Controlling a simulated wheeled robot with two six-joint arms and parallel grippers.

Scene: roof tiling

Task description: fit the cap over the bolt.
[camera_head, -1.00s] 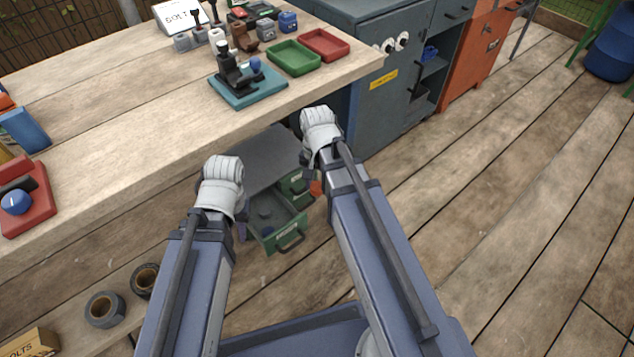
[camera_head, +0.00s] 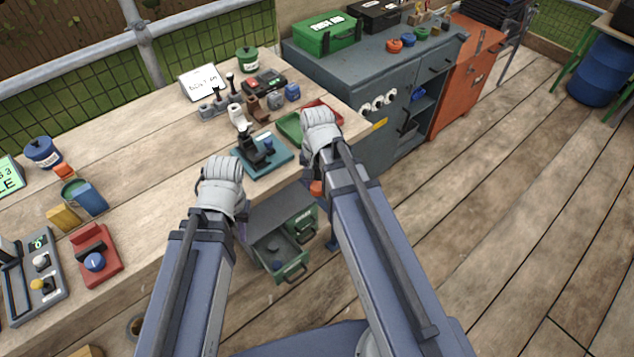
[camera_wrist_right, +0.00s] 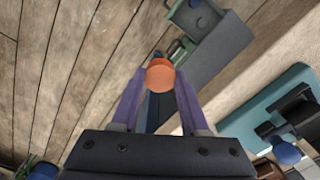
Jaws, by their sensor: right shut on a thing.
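My right gripper (camera_wrist_right: 160,88) is shut on a round orange cap (camera_wrist_right: 160,75), held between its purple fingertips. In the head view only a bit of the orange cap (camera_head: 316,188) shows beside my right wrist (camera_head: 320,135), in front of the bench edge. My left gripper (camera_head: 222,180) is in front of the bench; its fingers are hidden behind its wrist, so its opening does not show. A teal base with a black fixture and blue knob (camera_head: 262,150) stands on the bench. I cannot pick out the bolt for certain; a white card with bolt lettering (camera_head: 202,82) stands behind.
A green tray (camera_head: 289,127) and a red tray (camera_head: 333,107) lie near the bench's right end. An open green drawer (camera_head: 278,262) is below the bench. A red fixture (camera_head: 95,255) is at left.

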